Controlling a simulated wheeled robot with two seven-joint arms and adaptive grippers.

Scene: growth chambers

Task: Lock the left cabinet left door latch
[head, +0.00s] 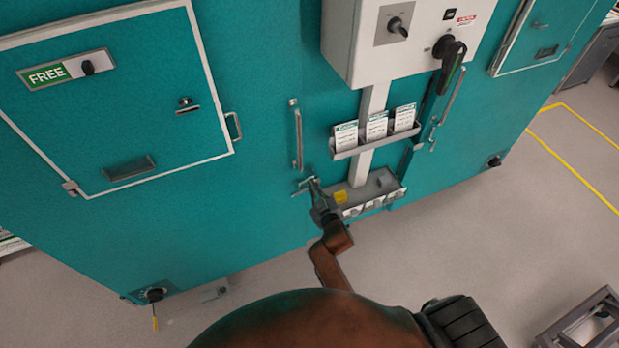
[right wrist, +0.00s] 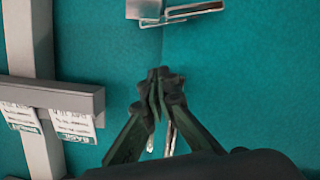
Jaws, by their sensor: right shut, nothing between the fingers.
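The left cabinet (head: 250,60) is teal and fills the left of the head view. A small metal latch (head: 302,187) sits near its right edge, below a vertical bar handle (head: 297,135). In the right wrist view the latch (right wrist: 178,14) shows at the top as a pale bracket with a thin bar across the panel seam. My right gripper (head: 314,184) is shut and empty, close to the latch in the head view. In the wrist view its fingertips (right wrist: 160,74) are apart from the latch, below it in the picture. I cannot tell whether the latch is locked. My left gripper is out of view.
A card rack (head: 375,140) and a grey box (head: 372,192) on a post stand right of the latch. A white control box (head: 400,40) with a black rotary handle is above. A grey metal frame (head: 585,320) stands at the lower right. The floor between is clear.

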